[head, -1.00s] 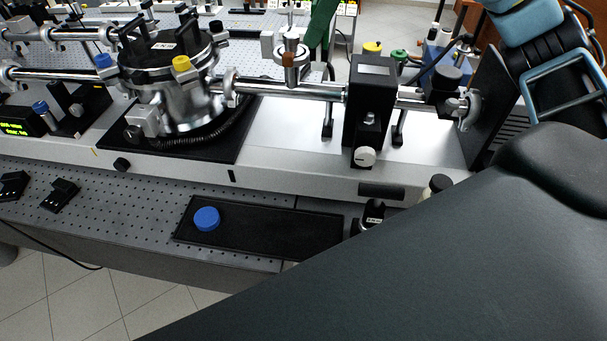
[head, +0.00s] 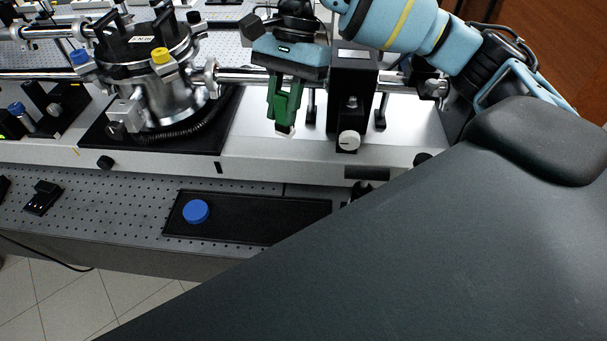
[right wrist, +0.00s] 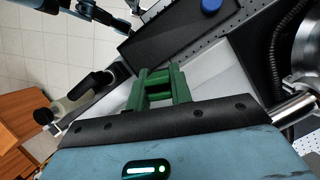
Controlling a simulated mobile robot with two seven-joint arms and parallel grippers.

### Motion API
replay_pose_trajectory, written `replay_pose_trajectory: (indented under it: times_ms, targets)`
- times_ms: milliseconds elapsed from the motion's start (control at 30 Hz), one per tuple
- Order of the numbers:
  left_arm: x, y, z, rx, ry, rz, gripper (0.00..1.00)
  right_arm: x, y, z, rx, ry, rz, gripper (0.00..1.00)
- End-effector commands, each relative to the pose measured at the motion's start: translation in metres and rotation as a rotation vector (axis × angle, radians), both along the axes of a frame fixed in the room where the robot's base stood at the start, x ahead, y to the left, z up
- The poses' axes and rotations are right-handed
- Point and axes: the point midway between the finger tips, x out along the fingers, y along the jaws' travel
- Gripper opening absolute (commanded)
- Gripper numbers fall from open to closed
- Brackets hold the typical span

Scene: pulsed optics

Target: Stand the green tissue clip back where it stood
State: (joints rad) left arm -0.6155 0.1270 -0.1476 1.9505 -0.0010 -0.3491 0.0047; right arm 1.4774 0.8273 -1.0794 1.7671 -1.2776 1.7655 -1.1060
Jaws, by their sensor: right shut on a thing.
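The green tissue clip (head: 283,104) hangs from my right gripper (head: 285,92) in the head view, with a small white bit at its lower end. My right gripper is shut on it and points down. The clip appears in front of the silver tube and left of the black box-shaped mount, over the pale bench top. I cannot tell its exact height.
A round metal chamber (head: 160,85) with yellow and blue caps stands to the left. The black mount (head: 351,90) with a white knob is close on the right. A black tray (head: 265,218) with a blue cap (head: 196,211) lies in front. Pale bench top is clear below the clip.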

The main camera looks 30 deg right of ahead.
Motion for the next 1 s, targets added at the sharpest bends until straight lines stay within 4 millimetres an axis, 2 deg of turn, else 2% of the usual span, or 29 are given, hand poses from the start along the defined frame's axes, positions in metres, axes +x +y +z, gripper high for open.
replay_pose_trajectory:
  times_ms: [400, 600, 800, 1000]
  targets:
    - [0.0, 0.002, 0.0, 0.005, 0.0, -0.003, 0.37, -0.016, 0.001, -0.086, 0.0, 0.004, 0.639, 0.0]
    - [0.0, 0.002, 0.0, 0.005, 0.0, -0.003, 0.37, -0.026, -0.002, -0.119, 0.0, 0.001, 0.899, 0.0]
    - [0.0, 0.001, 0.0, 0.002, 0.0, -0.001, 0.37, -0.032, -0.003, -0.135, 0.002, -0.002, 1.027, 0.0]
    - [0.0, 0.0, 0.0, 0.001, 0.0, 0.001, 0.37, -0.033, -0.004, -0.138, 0.001, -0.003, 1.046, 0.0]
